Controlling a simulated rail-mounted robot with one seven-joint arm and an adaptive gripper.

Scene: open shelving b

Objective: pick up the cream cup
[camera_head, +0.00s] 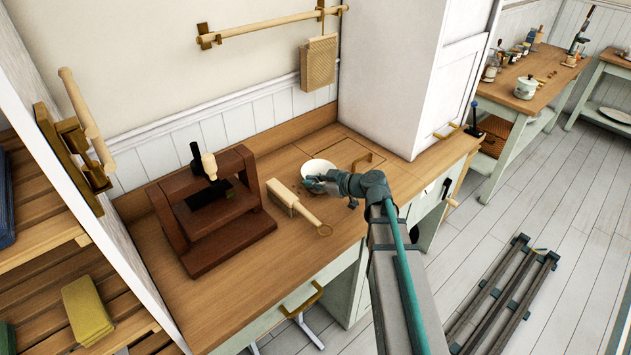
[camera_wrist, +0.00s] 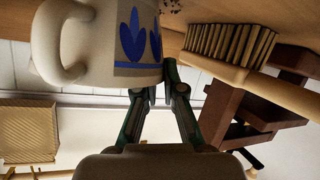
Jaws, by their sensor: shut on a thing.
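The cream cup (camera_head: 319,167) is at the counter's middle in the head view, its pale rim showing past my gripper (camera_head: 318,184). In the wrist view the cream cup (camera_wrist: 95,45) fills the upper left, with a blue leaf pattern and its handle on the left. My gripper (camera_wrist: 155,88) is shut on the cup there, its fingers at the cup's near side. Part of the fingertips is hidden by the cup. I cannot tell whether the cup's base touches the counter.
A wooden brush (camera_head: 295,203) lies left of the cup on the wooden counter (camera_head: 310,275). A dark brown wooden press (camera_head: 212,212) stands further left. A white cabinet (camera_head: 385,75) rises behind the counter. A wooden board hangs from a rail (camera_head: 270,25) on the wall.

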